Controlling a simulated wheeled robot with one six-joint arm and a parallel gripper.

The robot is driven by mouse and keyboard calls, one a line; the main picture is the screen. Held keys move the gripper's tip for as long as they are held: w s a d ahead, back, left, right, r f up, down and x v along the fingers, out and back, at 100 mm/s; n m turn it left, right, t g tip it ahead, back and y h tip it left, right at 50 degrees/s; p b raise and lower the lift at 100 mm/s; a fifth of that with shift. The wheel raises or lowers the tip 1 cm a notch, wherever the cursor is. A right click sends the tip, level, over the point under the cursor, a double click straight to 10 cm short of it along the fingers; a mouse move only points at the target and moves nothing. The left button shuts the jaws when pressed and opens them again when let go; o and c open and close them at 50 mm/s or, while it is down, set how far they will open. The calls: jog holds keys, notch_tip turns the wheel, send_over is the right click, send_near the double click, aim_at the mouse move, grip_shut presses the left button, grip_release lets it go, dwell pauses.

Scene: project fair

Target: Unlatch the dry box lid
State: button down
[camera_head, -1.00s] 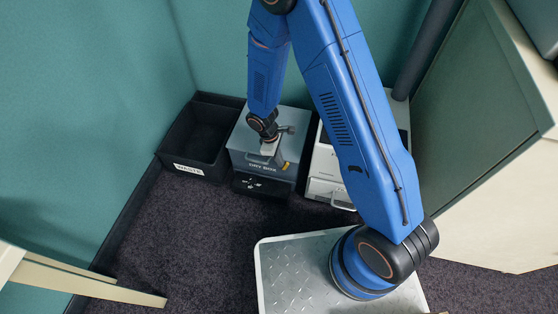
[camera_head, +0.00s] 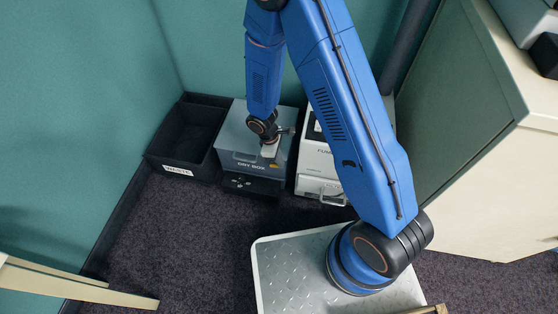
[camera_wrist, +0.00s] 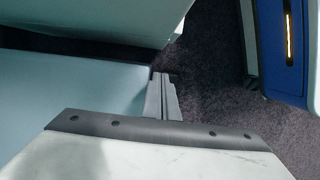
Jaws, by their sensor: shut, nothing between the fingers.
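The dry box (camera_head: 233,135) is a grey-blue box on the carpet by the back wall, with a label on its front. Its lid looks closed. My gripper (camera_head: 271,157) is over the box's front top edge, near the right side, and hides part of it. In the wrist view its grey fingers (camera_wrist: 163,97) are together with nothing between them, beside a pale blue surface that looks like the box. I cannot make out the latch, or whether the fingers touch the box.
A black open waste bin (camera_head: 188,135) stands left of the dry box. A white machine (camera_head: 318,165) with a front handle stands close on its right. A green-sided cabinet (camera_head: 455,110) is at right. Carpet in front is free.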

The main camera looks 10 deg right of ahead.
aim_at(273, 165)
dwell(0.3)
jog(key=shift+s+d+r, duration=0.2)
jog(key=shift+d+r, duration=0.2)
jog(key=shift+d, duration=0.2)
jog(key=v, duration=1.7)
jog(key=shift+r, duration=0.2)
